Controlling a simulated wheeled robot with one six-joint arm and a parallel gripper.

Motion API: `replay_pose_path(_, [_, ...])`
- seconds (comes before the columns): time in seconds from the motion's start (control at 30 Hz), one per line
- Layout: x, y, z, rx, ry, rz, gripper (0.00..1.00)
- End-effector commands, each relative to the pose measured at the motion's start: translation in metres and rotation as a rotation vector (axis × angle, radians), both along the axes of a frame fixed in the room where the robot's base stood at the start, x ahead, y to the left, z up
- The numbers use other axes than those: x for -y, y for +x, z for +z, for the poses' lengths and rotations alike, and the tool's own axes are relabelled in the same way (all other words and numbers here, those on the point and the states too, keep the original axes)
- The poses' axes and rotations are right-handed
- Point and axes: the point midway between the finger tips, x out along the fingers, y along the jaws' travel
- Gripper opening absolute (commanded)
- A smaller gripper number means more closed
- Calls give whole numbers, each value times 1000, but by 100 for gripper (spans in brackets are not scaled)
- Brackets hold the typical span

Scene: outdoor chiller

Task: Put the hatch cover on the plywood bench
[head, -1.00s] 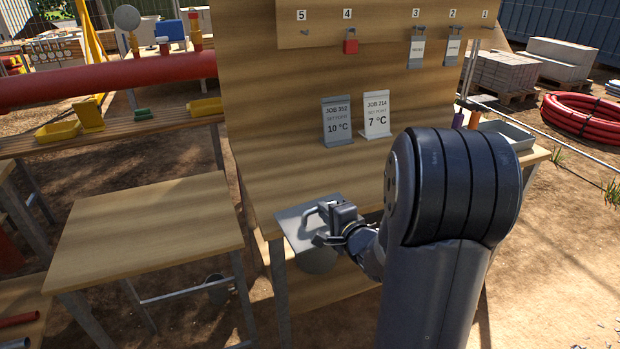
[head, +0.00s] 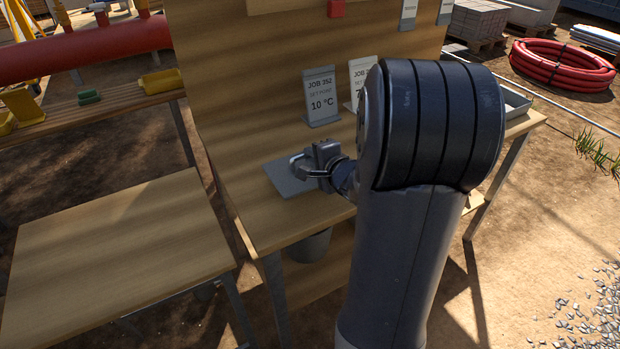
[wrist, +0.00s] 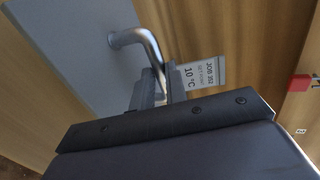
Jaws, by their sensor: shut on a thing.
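The hatch cover (head: 287,180) is a flat grey plate with a bent metal handle. My gripper (head: 312,164) is shut on the handle, and the wrist view shows its fingers (wrist: 155,88) around the bar (wrist: 150,42). The plate (wrist: 75,45) lies flat over the top of the plywood bench (head: 262,228) that has an upright board behind it. I cannot tell whether it touches the bench top or is slightly above it. My arm hides part of the bench to the right.
The JOB 352 card (head: 321,98) stands behind the cover, with a second card (head: 361,80) to its right. A grey tray (head: 515,103) is at the bench's right end. A separate bare wooden table (head: 110,255) stands at left. A bucket (head: 309,246) is below the bench.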

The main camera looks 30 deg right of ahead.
Motion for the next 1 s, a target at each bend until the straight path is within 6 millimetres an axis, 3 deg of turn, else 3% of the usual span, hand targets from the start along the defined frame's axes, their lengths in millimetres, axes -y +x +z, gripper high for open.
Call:
replay_pose_path(0.43, [0, 0, -51, 1, 1, 1, 0])
replay_pose_path(0.77, [0, 0, -52, 2, 0, 1, 0])
replay_pose_path(0.8, [0, 0, -52, 1, -1, 1, 16])
replay_pose_path(1.0, [0, 0, -52, 1, -1, 1, 32])
